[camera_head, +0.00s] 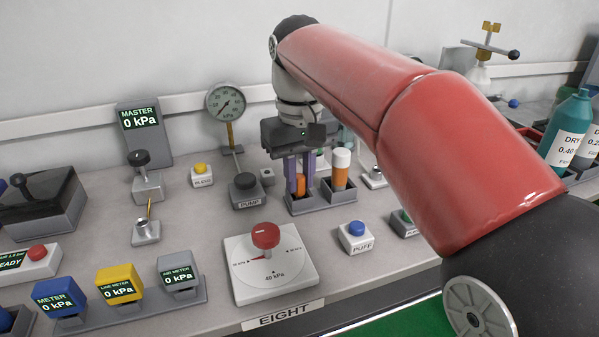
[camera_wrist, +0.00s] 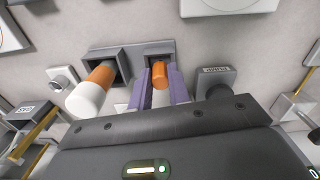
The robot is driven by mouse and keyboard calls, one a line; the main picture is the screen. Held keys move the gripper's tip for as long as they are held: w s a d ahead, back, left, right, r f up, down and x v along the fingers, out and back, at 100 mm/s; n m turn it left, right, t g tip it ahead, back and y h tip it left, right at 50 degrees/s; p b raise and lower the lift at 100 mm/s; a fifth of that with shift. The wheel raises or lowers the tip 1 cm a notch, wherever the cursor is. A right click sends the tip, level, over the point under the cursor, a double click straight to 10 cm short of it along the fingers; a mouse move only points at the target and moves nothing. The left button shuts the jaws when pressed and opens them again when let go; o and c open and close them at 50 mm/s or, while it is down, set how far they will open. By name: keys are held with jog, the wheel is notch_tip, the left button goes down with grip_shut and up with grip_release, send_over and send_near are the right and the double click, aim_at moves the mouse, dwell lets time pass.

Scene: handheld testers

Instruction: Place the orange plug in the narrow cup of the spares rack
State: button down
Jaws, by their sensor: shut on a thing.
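My gripper (camera_head: 299,188) is shut on the orange plug (camera_head: 301,184), which stands upright between its purple fingers. The plug also shows in the wrist view (camera_wrist: 160,76). It is at the narrow cup (camera_wrist: 158,48) of the spares rack (camera_head: 322,206). The fingertips are close to the cup's rim, and the fingers hide part of the cup. I cannot tell how far the plug's lower end is inside. The rack's wider cup (camera_wrist: 97,54) holds an orange cylinder with a white top (camera_head: 341,168).
The PUMP button block (camera_head: 246,189) stands just left of the rack. A blue PUFF button (camera_head: 356,234) and a red-knobbed dial (camera_head: 266,240) are in front. A gauge (camera_head: 226,103) stands behind to the left. Bottles (camera_head: 566,135) stand at the far right.

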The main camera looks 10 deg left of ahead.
jog(key=shift+f, duration=0.2)
jog(key=c, duration=1.2)
grip_release()
jog(key=shift+c, duration=0.2)
